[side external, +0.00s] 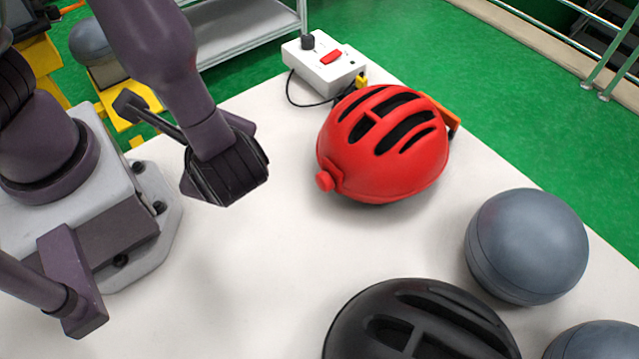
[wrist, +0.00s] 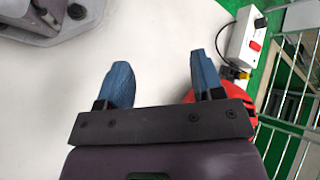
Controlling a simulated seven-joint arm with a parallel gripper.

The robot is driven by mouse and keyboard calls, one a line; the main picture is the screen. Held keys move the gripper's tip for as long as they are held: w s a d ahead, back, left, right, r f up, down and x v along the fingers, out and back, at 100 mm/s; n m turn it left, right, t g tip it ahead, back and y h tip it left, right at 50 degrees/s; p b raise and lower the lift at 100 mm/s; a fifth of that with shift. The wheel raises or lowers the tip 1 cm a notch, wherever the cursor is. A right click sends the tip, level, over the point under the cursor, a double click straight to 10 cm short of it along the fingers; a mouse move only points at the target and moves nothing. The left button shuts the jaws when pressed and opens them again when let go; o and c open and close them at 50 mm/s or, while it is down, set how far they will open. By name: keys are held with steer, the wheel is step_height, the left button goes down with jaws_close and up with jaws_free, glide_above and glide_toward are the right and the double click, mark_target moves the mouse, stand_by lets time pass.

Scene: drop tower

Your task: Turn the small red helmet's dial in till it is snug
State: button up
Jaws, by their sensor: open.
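The small red helmet (side external: 385,145) sits on the white table, right of my arm in the side view. Its round red dial (side external: 325,181) sticks out at the lower left of the shell, facing my arm's side. In the wrist view only a red edge of the helmet (wrist: 243,100) shows, partly hidden behind my gripper.
A white box with a red switch and black knob (side external: 325,65) stands behind the helmet, its black cable on the table. A black helmet (side external: 420,325) and a grey dome (side external: 527,245) lie at the front right. The table left of the red helmet is clear.

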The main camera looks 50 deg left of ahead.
mark_target(321, 186)
steer(key=d+f+m+t, duration=0.1)
steer(key=f+t, duration=0.2)
steer(key=s+d+f+m+t, duration=0.1)
steer(key=d+f+t, duration=0.1)
steer(key=f+t, duration=0.1)
steer(key=d+f+t, duration=0.2)
steer(key=f+t, duration=0.1)
steer(key=shift+s+d+f+m+h, duration=0.2)
steer(key=shift+s+m+h, duration=0.1)
steer(key=shift+m, duration=0.1)
steer(key=shift+d+f+n+t+h, duration=0.3)
steer(key=shift+d+f+t+h, duration=0.4)
steer(key=shift+d+t, duration=0.1)
steer(key=d+n, duration=0.1)
steer(key=w+d+n+t+h, duration=0.1)
steer(key=d+t+h, duration=0.1)
steer(key=shift+w+d+r+n, duration=0.15)
steer(key=shift+w+r+n, duration=0.15)
steer(key=shift+r+n, duration=0.1)
steer(key=shift+w+d+r+n+h, duration=0.2)
steer(key=shift+r+n+h, duration=0.1)
steer(key=shift+n, duration=0.6)
steer(key=shift+w+a+f, duration=0.15)
steer(key=shift+w, duration=0.3)
steer(key=x, duration=1.2)
steer(key=shift+w+a+r, duration=0.1)
steer(key=shift+r, duration=0.15)
